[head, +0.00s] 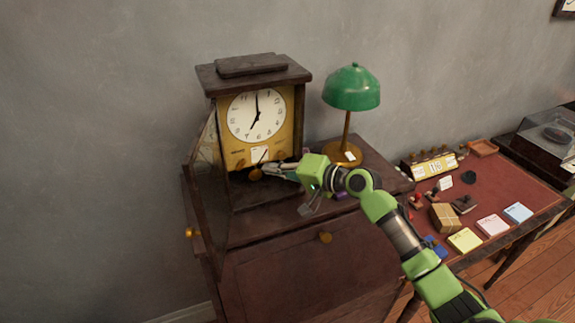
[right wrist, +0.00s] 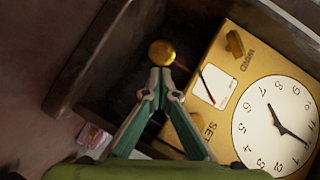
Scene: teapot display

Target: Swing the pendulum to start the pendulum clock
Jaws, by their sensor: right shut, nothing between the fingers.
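The pendulum clock (head: 226,115) stands on a dark wooden cabinet, with a white dial (head: 257,115) on a yellow face. Its glazed door (head: 207,165) hangs open at the left. The round gold pendulum bob (head: 255,174) hangs below the face, and it also shows in the right wrist view (right wrist: 161,52). My right gripper (head: 268,170) reaches into the clock case from the right. Its fingers (right wrist: 160,76) are shut and empty, with the tips right by the bob. I cannot tell whether they touch it. My left gripper is not in view.
A green lamp (head: 351,88) stands right of the clock on the cabinet (head: 290,270). A desk (head: 490,190) at the right holds a calendar block (head: 433,163), a parcel (head: 445,217), note pads and stamps. The wall is close behind the clock.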

